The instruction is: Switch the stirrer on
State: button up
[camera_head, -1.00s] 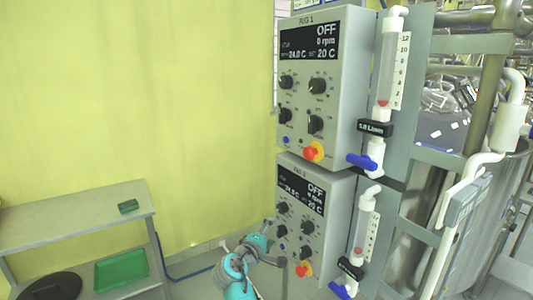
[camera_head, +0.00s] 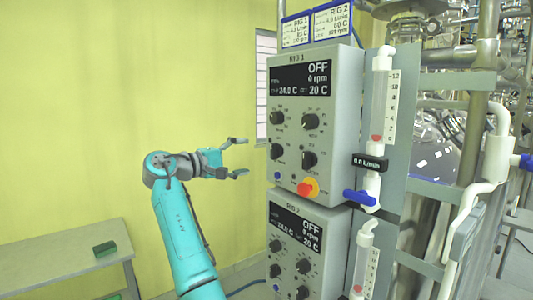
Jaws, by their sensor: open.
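The Rig 1 control box (camera_head: 340,125) is grey, with a dark display (camera_head: 299,78) reading OFF, 0 rpm, 24.0 C and set 20 C. It carries several black knobs, such as the upper right knob (camera_head: 311,122). A blue button (camera_head: 278,176) and a red stop button on a yellow base (camera_head: 306,188) sit at the bottom of its face. The Rig 2 box (camera_head: 325,232) below has the same layout, and its display (camera_head: 295,226) also reads OFF. My gripper (camera_head: 243,157) is open and empty, left of the Rig 1 face and apart from it.
Flowmeter tubes with blue valve handles (camera_head: 359,197) stand right of the boxes. Pipes and a steel vessel fill the far right.

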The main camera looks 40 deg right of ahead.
aim_at(271, 152)
jog(key=d, duration=1)
jog(key=shift+w+d, duration=0.2)
jog(key=shift+c, duration=0.2)
jog(key=c, duration=1.1)
